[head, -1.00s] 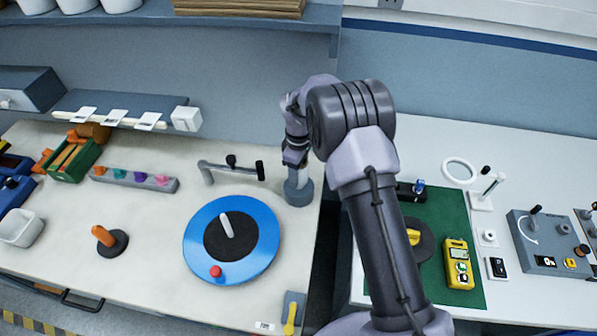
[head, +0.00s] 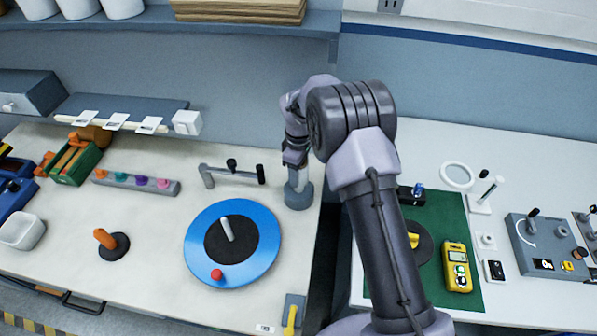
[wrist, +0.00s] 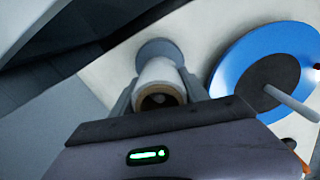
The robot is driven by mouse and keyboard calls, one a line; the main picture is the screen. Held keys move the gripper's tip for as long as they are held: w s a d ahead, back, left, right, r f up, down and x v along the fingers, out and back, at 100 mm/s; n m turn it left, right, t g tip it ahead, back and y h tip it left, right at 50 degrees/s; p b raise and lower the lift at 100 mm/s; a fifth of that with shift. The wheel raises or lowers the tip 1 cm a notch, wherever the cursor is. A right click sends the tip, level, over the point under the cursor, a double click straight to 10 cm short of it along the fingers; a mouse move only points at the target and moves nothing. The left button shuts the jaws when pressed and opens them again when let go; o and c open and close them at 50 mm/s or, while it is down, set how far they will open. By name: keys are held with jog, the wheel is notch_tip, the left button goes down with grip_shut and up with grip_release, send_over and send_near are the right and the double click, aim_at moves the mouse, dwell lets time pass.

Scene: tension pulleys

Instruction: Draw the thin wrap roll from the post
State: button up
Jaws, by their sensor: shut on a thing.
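My gripper (head: 296,162) points down above a round grey base (head: 299,196) at the back right of the left bench. In the wrist view its two fingers are closed on the sides of a pale thin wrap roll (wrist: 158,72) with a brown core. The roll is upright, and something greyish shows inside its core, perhaps the post's tip. The grey base also shows beyond the roll in the wrist view (wrist: 160,48). In the head view a pale upright part shows between gripper and base; I cannot tell how much post is inside the roll.
A blue disc (head: 258,258) with a grey handle lies just in front of the base. A grey bracket with a black handle (head: 232,172) stands to its left. A dark gap separates this bench from the right one with its green mat (head: 455,225).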

jog(key=shift+r, duration=0.15)
jog(key=shift+r+p, duration=1.2)
jog(key=shift+r, duration=0.45)
jog(key=shift+r+p, duration=1.3)
jog(key=shift+r, duration=0.45)
jog(key=shift+r+p, duration=0.85)
jog(key=shift+r, duration=0.4)
jog(key=shift+r, duration=0.1)
notch_tip(320, 180, up, 4)
jog(key=p, duration=0.3)
